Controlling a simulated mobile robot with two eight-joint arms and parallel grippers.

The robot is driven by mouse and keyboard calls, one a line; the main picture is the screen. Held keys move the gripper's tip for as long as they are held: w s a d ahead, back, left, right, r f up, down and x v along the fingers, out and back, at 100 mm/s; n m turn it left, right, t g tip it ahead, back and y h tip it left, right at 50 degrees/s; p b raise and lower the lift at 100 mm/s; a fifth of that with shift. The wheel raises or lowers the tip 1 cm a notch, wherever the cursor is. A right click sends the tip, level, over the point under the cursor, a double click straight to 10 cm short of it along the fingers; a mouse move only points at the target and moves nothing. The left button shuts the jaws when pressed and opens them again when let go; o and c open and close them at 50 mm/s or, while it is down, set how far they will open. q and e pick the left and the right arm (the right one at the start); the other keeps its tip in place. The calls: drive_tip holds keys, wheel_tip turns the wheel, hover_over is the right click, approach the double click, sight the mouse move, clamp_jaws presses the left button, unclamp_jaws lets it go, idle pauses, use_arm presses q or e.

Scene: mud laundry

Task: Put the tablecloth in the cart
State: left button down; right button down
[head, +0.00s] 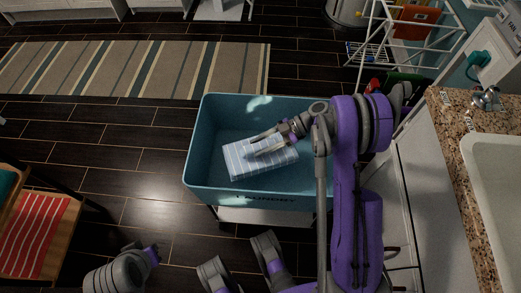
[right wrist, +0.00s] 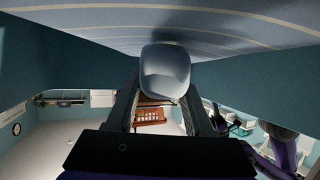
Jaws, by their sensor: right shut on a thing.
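The tablecloth (head: 262,158) is a folded, light blue block with pale stripes. In the head view it is within the rim of the teal laundry cart (head: 225,112). I cannot tell whether it touches the cart floor. My right gripper (head: 262,143) reaches in from the right over the cart and is shut on the tablecloth. In the right wrist view the striped cloth (right wrist: 240,22) spans the top, beyond the fingers, with teal cart walls on both sides. My left gripper is not in view.
A granite counter (head: 465,185) with a white sink (head: 500,165) stands right of the cart. A striped rug (head: 140,70) lies behind it. A wooden seat with a red striped cushion (head: 40,235) is at left. A white drying rack (head: 405,45) is at back right. The dark floor left of the cart is clear.

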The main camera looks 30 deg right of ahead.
drive_tip(key=shift+f+b, duration=0.3)
drive_tip(key=shift+f, duration=1.15)
drive_tip(key=shift+f+b, duration=0.45)
drive_tip(key=shift+f, duration=0.15)
drive_tip(key=shift+c, duration=1.4)
unclamp_jaws()
